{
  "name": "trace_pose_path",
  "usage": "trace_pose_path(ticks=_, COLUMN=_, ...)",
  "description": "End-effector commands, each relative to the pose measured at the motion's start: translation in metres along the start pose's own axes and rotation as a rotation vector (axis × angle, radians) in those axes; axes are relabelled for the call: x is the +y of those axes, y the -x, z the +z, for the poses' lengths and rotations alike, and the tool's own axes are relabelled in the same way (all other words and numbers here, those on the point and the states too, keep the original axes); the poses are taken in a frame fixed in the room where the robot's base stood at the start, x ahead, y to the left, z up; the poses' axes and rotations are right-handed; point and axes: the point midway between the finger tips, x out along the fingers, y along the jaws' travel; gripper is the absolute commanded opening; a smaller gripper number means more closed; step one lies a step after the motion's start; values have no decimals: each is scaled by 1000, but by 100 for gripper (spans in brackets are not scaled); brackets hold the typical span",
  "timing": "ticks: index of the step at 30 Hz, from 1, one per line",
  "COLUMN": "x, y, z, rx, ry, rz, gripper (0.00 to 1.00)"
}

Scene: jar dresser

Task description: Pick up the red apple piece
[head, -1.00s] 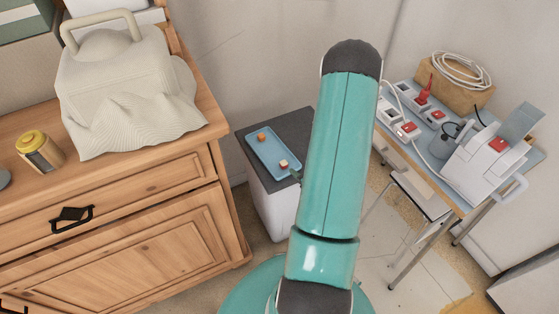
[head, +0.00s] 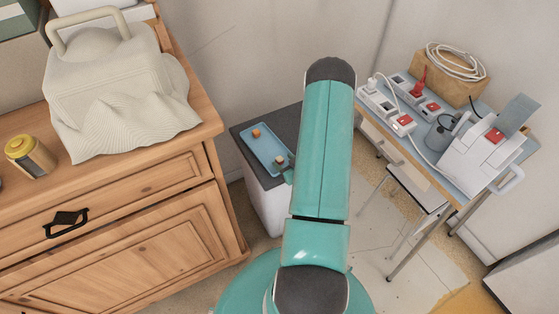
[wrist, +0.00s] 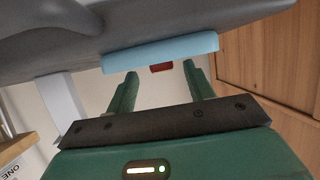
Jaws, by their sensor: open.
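A blue tray (head: 264,150) lies on a grey-topped white stand beside the dresser. An orange cube (head: 256,133) sits at its far end. A small pale-topped piece (head: 280,161), apparently the apple piece, sits at its near end. In the wrist view a red piece (wrist: 162,68) shows beside the tray edge (wrist: 160,53), in line with the gap between my fingers. My gripper (wrist: 160,69) is open, its two green fingers apart with nothing held. In the head view my arm hides most of the gripper; a teal part shows by the near piece.
The wooden dresser (head: 150,200) stands left, with a draped beige bag (head: 115,90) and a yellow-lidded jar (head: 30,155) on it. Right is a small table with power strips (head: 402,122), a coiled cable (head: 455,62) and a white appliance (head: 485,160).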

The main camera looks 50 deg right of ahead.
Motion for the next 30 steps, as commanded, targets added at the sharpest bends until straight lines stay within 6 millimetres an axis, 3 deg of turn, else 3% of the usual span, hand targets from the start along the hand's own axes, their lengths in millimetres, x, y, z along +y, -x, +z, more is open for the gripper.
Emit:
trace_pose_path(ticks=6, x=-3, y=-33, z=0, rx=2, ry=1, rz=-1, gripper=53)
trace_pose_path(ticks=14, x=-3, y=-37, z=0, rx=1, ry=0, rz=-1, gripper=53)
trace_pose_path(ticks=22, x=-3, y=-37, z=0, rx=1, ry=0, rz=0, gripper=5)
trace_pose_path(ticks=30, x=-3, y=-37, z=0, rx=1, ry=1, rz=0, gripper=5)
